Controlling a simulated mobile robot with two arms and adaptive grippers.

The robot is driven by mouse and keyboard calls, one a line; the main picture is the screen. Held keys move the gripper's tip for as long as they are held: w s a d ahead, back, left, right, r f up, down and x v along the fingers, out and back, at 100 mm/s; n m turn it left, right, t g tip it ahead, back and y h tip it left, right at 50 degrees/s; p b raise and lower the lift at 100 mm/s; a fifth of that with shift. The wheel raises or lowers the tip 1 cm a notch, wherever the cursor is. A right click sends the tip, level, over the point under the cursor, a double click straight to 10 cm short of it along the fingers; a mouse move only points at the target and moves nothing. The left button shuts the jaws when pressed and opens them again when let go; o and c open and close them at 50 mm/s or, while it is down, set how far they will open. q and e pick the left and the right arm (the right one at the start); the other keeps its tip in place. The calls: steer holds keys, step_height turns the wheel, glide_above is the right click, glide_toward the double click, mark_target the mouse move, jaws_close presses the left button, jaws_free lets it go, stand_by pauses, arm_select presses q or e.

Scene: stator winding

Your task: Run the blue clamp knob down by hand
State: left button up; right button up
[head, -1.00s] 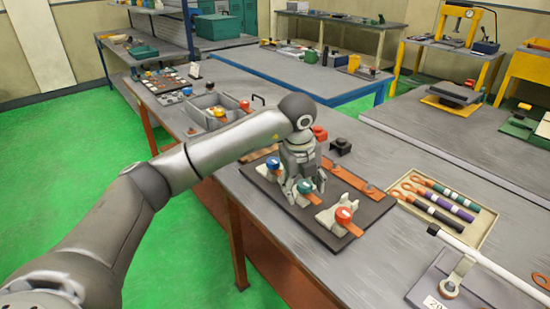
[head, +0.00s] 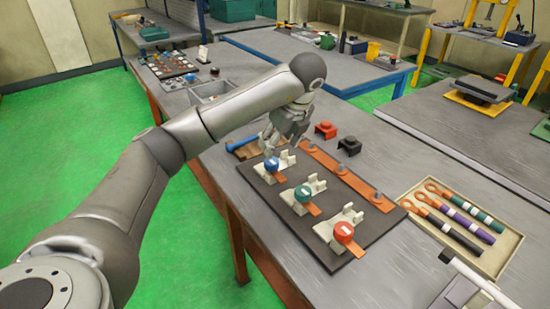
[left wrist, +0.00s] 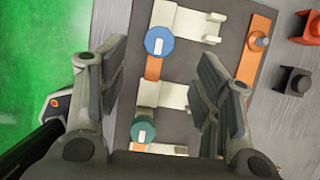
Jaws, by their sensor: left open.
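The blue clamp knob (head: 271,165) sits on a pale clamp on a dark board (head: 287,212), nearest the far end of a row of three. The green knob (head: 303,193) and the red knob (head: 343,232) stand closer on their own clamps. My left gripper (head: 283,148) is above the board by the blue knob and holds nothing. In the left wrist view its fingers (left wrist: 160,85) are spread apart, with the blue knob (left wrist: 159,41) beyond them and the green knob (left wrist: 143,131) lower between them. My right gripper is not in view.
A red block (head: 325,130) and a black block (head: 349,145) stand behind the board. A tray (head: 495,258) of colored rolled pieces lies at right. An orange strip with bolts (head: 347,176) runs along the board. A blue-handled tool (head: 243,143) lies at its far end.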

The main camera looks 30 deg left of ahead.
mark_target(271, 161)
arm_select(q)
steer(key=p+x, duration=0.1)
steer(key=x, duration=0.4)
steer(key=shift+s+f, duration=0.1)
steer(key=shift+s, duration=0.05)
steer(key=x, duration=0.3)
steer(key=shift+p, duration=0.35)
steer(key=shift+f, duration=0.2)
steer(key=c, duration=1)
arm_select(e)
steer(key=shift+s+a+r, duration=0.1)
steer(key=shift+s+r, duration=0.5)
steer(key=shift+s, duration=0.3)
